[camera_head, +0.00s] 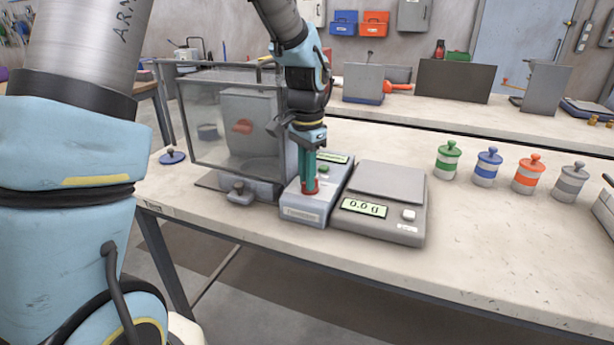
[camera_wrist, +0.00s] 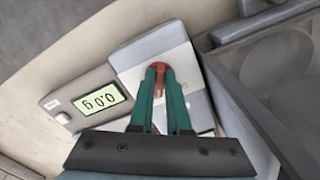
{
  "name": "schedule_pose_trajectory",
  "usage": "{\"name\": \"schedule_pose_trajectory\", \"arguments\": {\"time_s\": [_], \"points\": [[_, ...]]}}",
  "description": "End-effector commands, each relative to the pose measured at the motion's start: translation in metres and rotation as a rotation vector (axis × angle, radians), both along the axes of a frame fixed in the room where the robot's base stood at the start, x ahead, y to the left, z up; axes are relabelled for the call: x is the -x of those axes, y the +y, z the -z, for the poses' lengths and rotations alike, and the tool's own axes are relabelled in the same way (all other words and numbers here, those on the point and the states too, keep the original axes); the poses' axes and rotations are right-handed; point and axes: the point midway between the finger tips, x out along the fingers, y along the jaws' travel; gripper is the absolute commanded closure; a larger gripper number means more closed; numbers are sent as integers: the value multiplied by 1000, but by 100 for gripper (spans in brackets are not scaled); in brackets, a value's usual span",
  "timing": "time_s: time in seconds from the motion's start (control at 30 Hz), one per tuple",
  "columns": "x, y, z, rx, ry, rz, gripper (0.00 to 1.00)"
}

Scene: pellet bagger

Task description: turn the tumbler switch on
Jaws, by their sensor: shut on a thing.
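A small grey control box (camera_head: 305,214) stands on the bench, with a label on its front edge and a green display (camera_head: 333,157) at its back. A red switch (camera_wrist: 160,66) sits on its top; its red base (camera_head: 311,192) shows around the fingertips in the head view. My gripper (camera_head: 309,182) points down with its teal fingers closed on the red switch, as the wrist view (camera_wrist: 159,78) also shows. The fingers hide most of the switch, so I cannot tell its position. A transparent-walled enclosure (camera_head: 212,110) with a grey vessel inside stands just left of the box.
A grey scale (camera_head: 385,205) reading 0.0 stands right beside the control box. Several coloured-band canisters stand to the right, such as the green one (camera_head: 448,160). A blue-knobbed disc (camera_head: 172,156) lies left of the enclosure. The bench front right of the scale is clear.

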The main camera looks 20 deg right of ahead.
Motion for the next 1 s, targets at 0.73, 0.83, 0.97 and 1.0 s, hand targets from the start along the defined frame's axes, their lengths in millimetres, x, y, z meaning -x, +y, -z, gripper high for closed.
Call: {"name": "schedule_pose_trajectory", "arguments": {"time_s": [0.73,0.83,0.97,1.0], "points": [[-1,-1,-13,4,-4,-1,55],[-1,-1,-30,5,-6,-2,55],[-1,-1,-56,6,-6,-2,55],[-1,-1,-64,5,-5,-2,55]]}}
